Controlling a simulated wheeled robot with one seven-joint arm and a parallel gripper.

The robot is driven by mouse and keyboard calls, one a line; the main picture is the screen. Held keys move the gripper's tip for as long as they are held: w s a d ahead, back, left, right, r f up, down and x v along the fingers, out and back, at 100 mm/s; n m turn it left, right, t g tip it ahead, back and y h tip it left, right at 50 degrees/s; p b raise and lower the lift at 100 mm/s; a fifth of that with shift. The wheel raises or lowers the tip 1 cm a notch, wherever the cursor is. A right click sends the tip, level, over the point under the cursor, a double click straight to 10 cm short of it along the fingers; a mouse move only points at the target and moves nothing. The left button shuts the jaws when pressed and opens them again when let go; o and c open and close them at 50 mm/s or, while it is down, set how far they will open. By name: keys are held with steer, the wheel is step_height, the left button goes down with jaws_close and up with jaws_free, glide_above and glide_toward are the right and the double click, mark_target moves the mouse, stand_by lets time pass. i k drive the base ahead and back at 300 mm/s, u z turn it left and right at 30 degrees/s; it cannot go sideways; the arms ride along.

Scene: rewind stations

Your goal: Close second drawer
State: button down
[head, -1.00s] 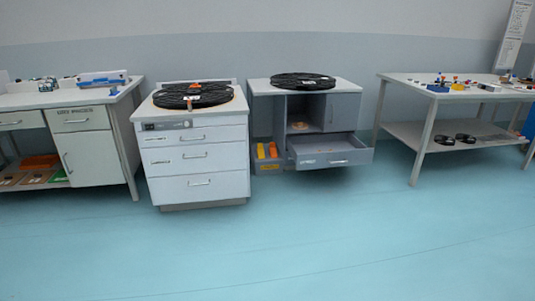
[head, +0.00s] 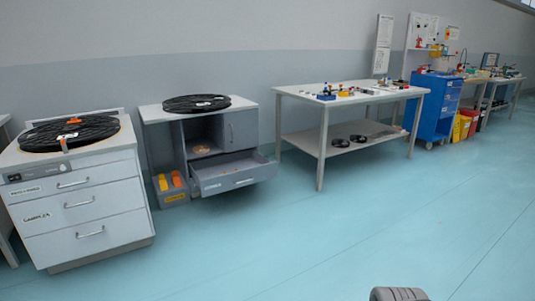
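A grey cabinet (head: 249,127) stands against the wall, left of centre in the head view. Its lower drawer (head: 238,178) is pulled out to the front and is open at the top. A white cabinet (head: 84,252) stands to its left with several drawer fronts, including a middle drawer (head: 79,205); these look shut. I cannot tell from the labels which drawer is called second. My gripper is not in view; only a grey rounded part of my own body shows at the bottom edge, far from both cabinets.
Black reels lie on the white cabinet (head: 70,132) and the grey cabinet (head: 196,104). Orange items sit in a low bin (head: 174,197) beside the open drawer. A work table (head: 300,92) and a blue tool cabinet (head: 436,105) stand to the right. The floor in front is clear.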

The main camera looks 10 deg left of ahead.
mark_target(232, 169)
steer(key=u, duration=0.85)
steer(key=i, duration=2.15)
steer(key=u, duration=0.2)
steer(key=i, duration=2.4)
steer(key=z, duration=0.5)
